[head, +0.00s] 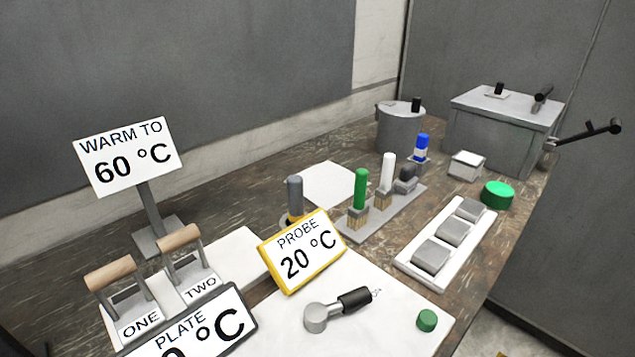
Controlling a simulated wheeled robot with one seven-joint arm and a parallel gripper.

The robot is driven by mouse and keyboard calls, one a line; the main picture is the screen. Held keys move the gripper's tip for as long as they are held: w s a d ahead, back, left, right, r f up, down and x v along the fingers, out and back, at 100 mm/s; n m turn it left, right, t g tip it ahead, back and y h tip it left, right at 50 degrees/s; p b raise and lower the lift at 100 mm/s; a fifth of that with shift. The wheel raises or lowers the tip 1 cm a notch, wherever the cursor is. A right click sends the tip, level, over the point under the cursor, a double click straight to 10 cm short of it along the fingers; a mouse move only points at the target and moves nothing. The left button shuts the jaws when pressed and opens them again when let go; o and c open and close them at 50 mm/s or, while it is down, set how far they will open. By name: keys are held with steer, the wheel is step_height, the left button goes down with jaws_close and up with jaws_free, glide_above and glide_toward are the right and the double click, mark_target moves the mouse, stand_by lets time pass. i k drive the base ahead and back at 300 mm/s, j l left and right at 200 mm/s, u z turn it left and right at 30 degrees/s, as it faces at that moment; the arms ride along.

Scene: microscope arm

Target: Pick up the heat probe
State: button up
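A grey upright handle with a yellow band (294,195) stands behind the yellow-framed sign reading "PROBE 20 °C" (300,252). It looks like the heat probe, though no label is on it. Its lower end and its holder are partly hidden by the sign. My gripper is not in view, and nothing is seen touching the probe.
Green (361,188) and white (388,172) handles stand in a rack to the right. Two wooden-handled levers (112,275) and a "WARM TO 60 °C" sign (125,157) stand left. A lidded grey box (503,125) is at back right.

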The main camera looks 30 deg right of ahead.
mark_target(295, 183)
steer(key=i, duration=0.3)
steer(key=u, duration=1.75)
steer(key=z, duration=1.8)
steer(key=k+l, duration=0.1)
steer(key=l, duration=0.2)
steer(key=k+l, duration=0.1)
steer(key=l, duration=0.55)
steer(key=k, duration=0.05)
